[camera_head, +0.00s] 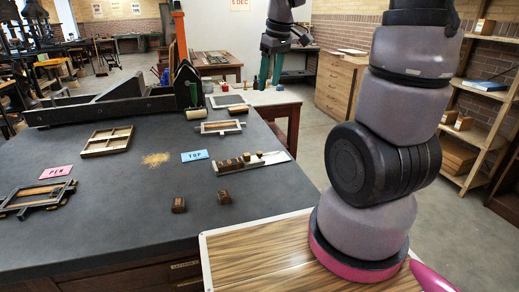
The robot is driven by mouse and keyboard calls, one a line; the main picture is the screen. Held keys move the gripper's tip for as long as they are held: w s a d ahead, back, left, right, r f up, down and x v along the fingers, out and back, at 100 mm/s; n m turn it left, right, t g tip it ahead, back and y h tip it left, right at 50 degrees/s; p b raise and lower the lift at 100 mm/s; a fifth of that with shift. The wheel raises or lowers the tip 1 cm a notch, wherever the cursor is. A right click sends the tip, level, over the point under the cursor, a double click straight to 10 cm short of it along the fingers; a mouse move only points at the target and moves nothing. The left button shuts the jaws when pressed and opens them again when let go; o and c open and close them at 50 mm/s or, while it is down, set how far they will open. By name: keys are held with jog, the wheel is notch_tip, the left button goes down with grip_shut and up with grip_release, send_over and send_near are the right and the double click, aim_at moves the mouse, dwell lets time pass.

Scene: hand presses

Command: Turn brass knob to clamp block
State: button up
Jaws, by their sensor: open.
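A metal tray (276,157) on the table's right side holds a row of small brown blocks (234,163). A small brass-coloured spot (260,154) shows at the row's right end; I cannot tell if it is the knob. Two small metal frames with wooden pieces lie on the table, one at the back (221,127) and one at the left edge (38,196). My gripper is apart from all of these.
Two loose dark blocks (178,205) (224,197) lie near the front. A long dark press (110,108) spans the back. The table's centre is mostly clear.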

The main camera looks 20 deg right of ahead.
aim_at(259, 152)
jog(key=w+f+n+g, duration=0.1)
jog(key=w+f+n, duration=0.1)
jog(key=f, duration=0.6)
jog(key=w+f+n+g, duration=0.1)
jog(key=w+f+n, duration=0.1)
jog(key=f, duration=0.7)
jog(key=w+a+f+n+h, duration=0.1)
jog(key=w+f+n, duration=0.1)
jog(key=f, duration=0.6)
jog(key=shift+w+f+n+g, duration=0.2)
jog(key=shift+f+n+g, duration=0.2)
jog(key=shift+n, duration=0.2)
grip_shut()
